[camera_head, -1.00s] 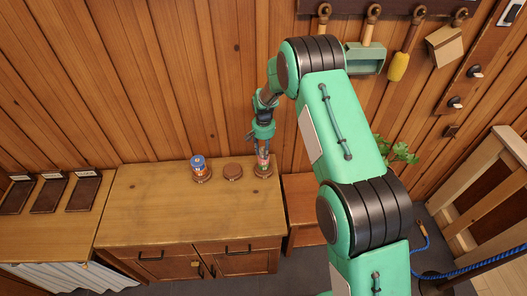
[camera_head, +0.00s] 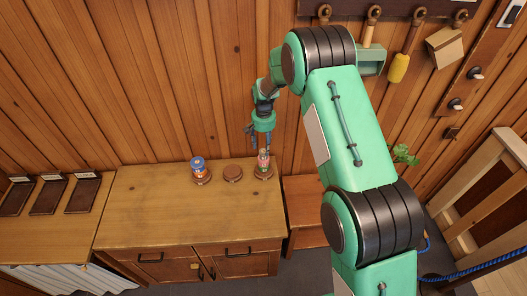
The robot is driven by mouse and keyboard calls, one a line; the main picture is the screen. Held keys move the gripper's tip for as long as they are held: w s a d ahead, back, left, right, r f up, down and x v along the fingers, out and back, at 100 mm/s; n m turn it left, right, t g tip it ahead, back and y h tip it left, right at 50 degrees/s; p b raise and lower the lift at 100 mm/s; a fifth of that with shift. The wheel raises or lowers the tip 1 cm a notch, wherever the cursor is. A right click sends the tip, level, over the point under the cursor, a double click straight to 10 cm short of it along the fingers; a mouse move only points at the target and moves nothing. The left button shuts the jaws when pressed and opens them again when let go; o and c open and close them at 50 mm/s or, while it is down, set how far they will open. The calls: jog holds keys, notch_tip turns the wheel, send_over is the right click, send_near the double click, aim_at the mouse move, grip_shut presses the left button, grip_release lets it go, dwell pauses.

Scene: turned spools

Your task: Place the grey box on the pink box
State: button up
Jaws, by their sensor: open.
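I cannot make out a grey box or a pink box. Small turned pieces stand on round wooden bases on the cabinet top. The left stack (camera_head: 198,168) has a blue top over orange and pale parts. The right stack (camera_head: 263,162) shows red or pink and green parts, with a greyish top; it stands on the right base (camera_head: 263,174). The middle base (camera_head: 233,172) is bare. My gripper (camera_head: 257,146) is open, just above and slightly left of the right stack's top. Its fingers are small in view, and nothing shows between them.
The wooden cabinet top (camera_head: 180,215) is clear in front of the bases. A plank wall (camera_head: 150,80) rises close behind. A green holder (camera_head: 371,60) and a yellow-headed tool (camera_head: 398,68) hang at the upper right.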

notch_tip(320, 180, up, 7)
jog(key=shift+b, duration=0.3)
dwell(0.8)
notch_tip(320, 180, up, 18)
jog(key=t, duration=0.1)
send_over(264, 151)
jog(key=s+d, duration=0.4)
jog(key=s, duration=0.4)
jog(key=s+d+r+n+t, duration=0.15)
jog(key=s+d+r, duration=0.25)
jog(key=s+r, duration=0.8)
jog(key=s+d+r+t, duration=0.1)
jog(key=s+d+r, duration=0.1)
jog(key=s, duration=1.2)
jog(key=s+d+r+n+t, duration=0.1)
jog(key=s+d+r+t, duration=0.1)
jog(key=s, duration=1.3)
jog(key=shift+s+d+r, duration=0.25)
jog(key=shift+d+r, duration=0.1)
jog(key=shift+d, duration=0.05)
